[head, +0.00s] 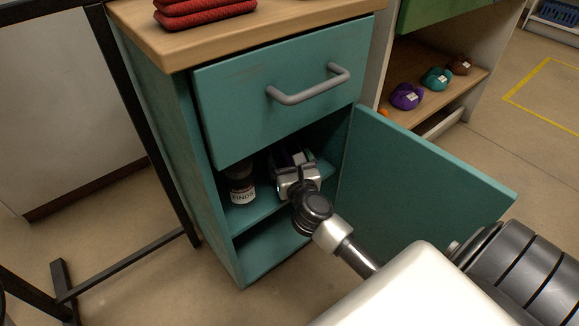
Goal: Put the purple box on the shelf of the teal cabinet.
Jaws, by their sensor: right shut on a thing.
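The teal cabinet (170,150) stands in the middle of the head view with its lower door (420,185) swung open to the right. Its shelf (250,217) shows inside, below the closed drawer. My right gripper (290,162) reaches into the opening above the shelf. It is shut on a dark thing, seemingly the purple box, which my gripper and the shade mostly hide. I cannot tell whether that thing touches the shelf. My left gripper is not in view.
A dark bottle with a white label (242,190) stands on the shelf, left of my gripper. The drawer with a grey handle (310,85) hangs above the opening. Folded red cloth (205,10) lies on the wooden top. A black frame (145,120) stands at left.

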